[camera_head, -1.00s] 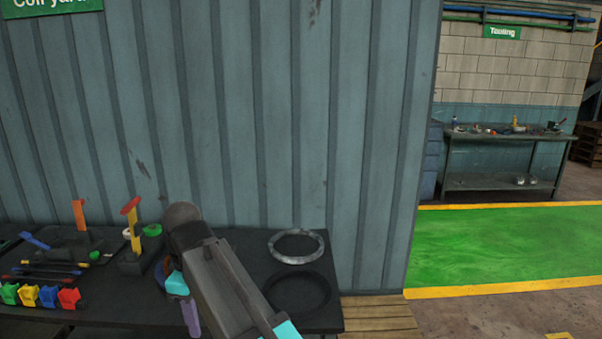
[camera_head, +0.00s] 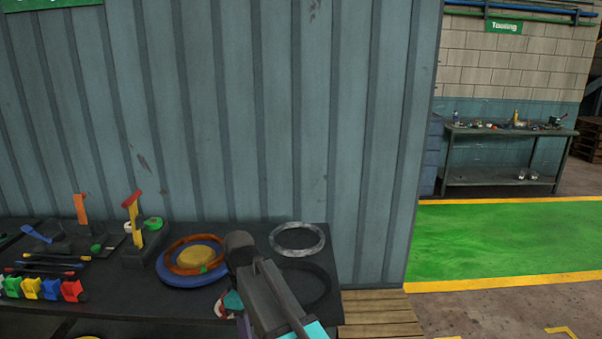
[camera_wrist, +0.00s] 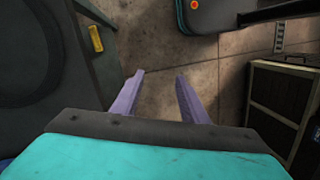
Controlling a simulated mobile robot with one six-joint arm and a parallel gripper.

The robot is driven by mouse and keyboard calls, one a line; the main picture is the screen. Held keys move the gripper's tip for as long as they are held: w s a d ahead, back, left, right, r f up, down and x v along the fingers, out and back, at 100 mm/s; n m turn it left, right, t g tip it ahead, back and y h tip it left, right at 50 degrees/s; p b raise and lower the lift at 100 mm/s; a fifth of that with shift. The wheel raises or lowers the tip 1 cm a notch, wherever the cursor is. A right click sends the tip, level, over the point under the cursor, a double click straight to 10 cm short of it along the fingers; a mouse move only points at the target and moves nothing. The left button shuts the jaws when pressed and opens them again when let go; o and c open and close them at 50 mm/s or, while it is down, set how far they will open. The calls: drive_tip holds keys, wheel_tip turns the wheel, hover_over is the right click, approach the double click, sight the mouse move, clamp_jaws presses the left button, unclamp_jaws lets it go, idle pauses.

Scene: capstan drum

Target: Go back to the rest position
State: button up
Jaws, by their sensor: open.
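My gripper (camera_wrist: 158,100) is open and empty in the wrist view, its two purple fingers apart above the brown floor (camera_wrist: 155,60). In the head view my arm hangs low over the right front part of the dark table (camera_head: 120,320), and the fingers are mostly hidden there. The capstan drum (camera_head: 196,276) sits on the table left of my arm, with a blue base, a yellow-orange top and a reddish-orange ring (camera_head: 168,255) around it. Nothing is held.
A grey ring (camera_head: 297,239) and a dark ring lie right of my arm. Coloured clips (camera_head: 50,289), tools and an upright stand (camera_head: 134,225) fill the table's left. A corrugated wall (camera_head: 230,110) stands behind. Green floor (camera_head: 500,240) is clear at right.

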drive_tip(key=s+d+f+m+g, duration=0.2)
drive_tip(key=s+d+f, duration=0.3)
drive_tip(key=d+f, duration=0.65)
drive_tip(key=s+d+f+m+g, duration=0.2)
drive_tip(key=s+d+f+m, duration=0.15)
drive_tip(key=d+f, duration=0.85)
drive_tip(key=s+d+f+m, duration=0.3)
drive_tip(key=s+f+m, duration=0.1)
drive_tip(key=s+f, duration=0.6)
drive_tip(key=s+d+f+m+y+b, duration=0.1)
drive_tip(key=s+d+f+m, duration=0.1)
drive_tip(key=s+f+m, duration=0.3)
drive_tip(key=shift+s+d+r+x, duration=0.25)
drive_tip(key=shift+s+d+x, duration=0.15)
drive_tip(key=shift+x, duration=3.45)
